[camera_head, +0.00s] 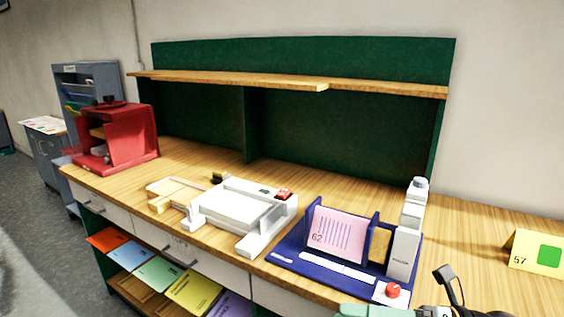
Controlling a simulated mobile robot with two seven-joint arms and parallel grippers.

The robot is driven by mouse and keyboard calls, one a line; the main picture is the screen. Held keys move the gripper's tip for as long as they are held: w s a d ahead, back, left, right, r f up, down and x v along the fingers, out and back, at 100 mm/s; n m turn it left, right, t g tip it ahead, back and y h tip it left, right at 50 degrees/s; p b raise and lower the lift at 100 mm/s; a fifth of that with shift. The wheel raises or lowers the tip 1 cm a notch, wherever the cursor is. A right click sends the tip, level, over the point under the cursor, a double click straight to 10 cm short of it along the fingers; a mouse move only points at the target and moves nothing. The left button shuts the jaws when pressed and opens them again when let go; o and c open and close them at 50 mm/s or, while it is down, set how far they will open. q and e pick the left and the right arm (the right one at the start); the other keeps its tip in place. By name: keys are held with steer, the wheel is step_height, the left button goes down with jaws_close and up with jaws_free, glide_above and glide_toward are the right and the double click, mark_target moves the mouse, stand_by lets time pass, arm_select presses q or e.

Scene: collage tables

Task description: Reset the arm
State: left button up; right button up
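Part of what looks like my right gripper (452,291) shows at the bottom edge of the head view, right of centre. A dark, thin finger-like part sticks up in front of the wooden table (490,255). A pale green part beside it is cut off by the frame edge. Both fingertips cannot be made out, so its opening and anything in it are hidden. My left gripper is out of the picture.
Near the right gripper stands a blue device (300,262) with a pink card (337,236), a white column (405,245) and a red button (393,290). A yellow sign (535,251) stands right. A white machine (235,210) and red box (130,140) stand left.

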steer(key=w+d+f+m+t+h+p, duration=0.1)
steer(key=w+d+f+m+t+h, duration=0.15)
steer(key=f+m+t+h, duration=0.7)
steer(key=w+d+f+m+t+h+p, duration=0.1)
steer(key=w+d+f+m+t, duration=0.2)
steer(key=m, duration=1.4)
steer(key=s+f+m+g+h, duration=0.2)
steer(key=s+f+m, duration=0.3)
steer(key=s+f, duration=0.3)
steer(key=s+f+m+g+h, duration=0.3)
steer(key=s+f+m+g, duration=0.2)
steer(key=f, duration=0.9)
steer(key=s, duration=0.3)
steer(key=shift+s+f+p, duration=0.15)
steer(key=shift+s+p, duration=0.15)
